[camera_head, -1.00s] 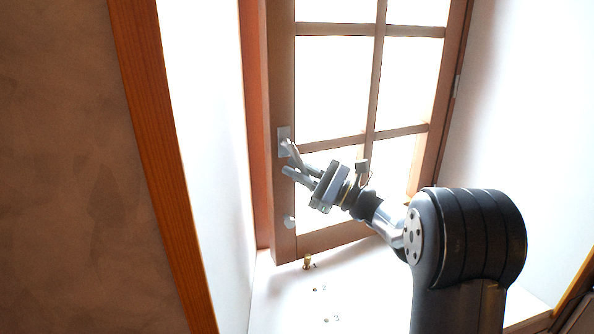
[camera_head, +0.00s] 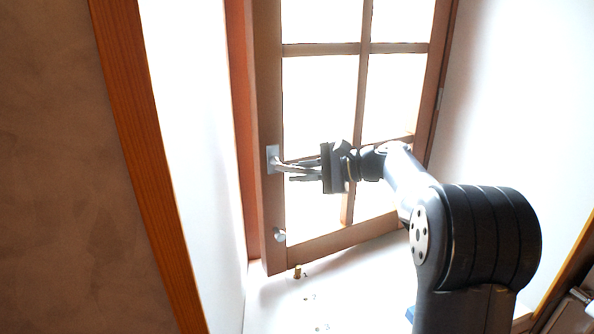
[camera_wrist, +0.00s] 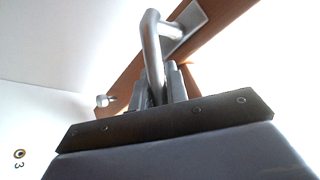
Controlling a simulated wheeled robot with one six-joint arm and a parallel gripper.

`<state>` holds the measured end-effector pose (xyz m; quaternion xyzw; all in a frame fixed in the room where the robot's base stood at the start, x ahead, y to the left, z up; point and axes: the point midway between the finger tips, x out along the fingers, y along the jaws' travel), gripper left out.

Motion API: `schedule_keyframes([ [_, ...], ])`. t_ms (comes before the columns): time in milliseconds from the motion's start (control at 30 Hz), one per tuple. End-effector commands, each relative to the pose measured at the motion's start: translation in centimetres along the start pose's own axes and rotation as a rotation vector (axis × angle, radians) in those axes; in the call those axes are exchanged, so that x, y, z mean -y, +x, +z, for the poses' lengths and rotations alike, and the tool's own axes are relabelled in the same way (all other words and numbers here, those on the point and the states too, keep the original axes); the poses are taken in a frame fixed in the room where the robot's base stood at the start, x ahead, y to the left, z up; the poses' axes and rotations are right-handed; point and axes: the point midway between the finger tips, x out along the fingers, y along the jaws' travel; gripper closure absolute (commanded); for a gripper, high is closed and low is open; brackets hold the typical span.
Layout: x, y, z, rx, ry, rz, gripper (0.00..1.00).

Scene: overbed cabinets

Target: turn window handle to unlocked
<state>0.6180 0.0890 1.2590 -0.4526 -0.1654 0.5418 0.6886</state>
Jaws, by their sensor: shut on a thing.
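The window handle is a grey metal lever on a rectangular plate (camera_head: 272,159) on the left stile of the brown window frame. In the wrist view the handle (camera_wrist: 152,50) comes out from its plate (camera_wrist: 187,27), bends, and runs down between my fingers. In the head view the lever lies roughly level, pointing right from the plate. My gripper (camera_head: 303,172) is shut on the lever, with its fingers on either side; it also shows in the wrist view (camera_wrist: 160,88). The lever's far end is hidden by the gripper.
A small round knob (camera_head: 279,235) sits lower on the same stile, also seen in the wrist view (camera_wrist: 105,100). A brass peg (camera_head: 297,271) stands on the white sill (camera_head: 270,300), near numbered holes. A white wall is close on the left.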

Motion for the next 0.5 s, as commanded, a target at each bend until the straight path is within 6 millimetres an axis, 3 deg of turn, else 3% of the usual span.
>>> schedule_keyframes([
  [500,1.51,-0.81,0.59,-0.167,-0.201,0.153,1.00],
])
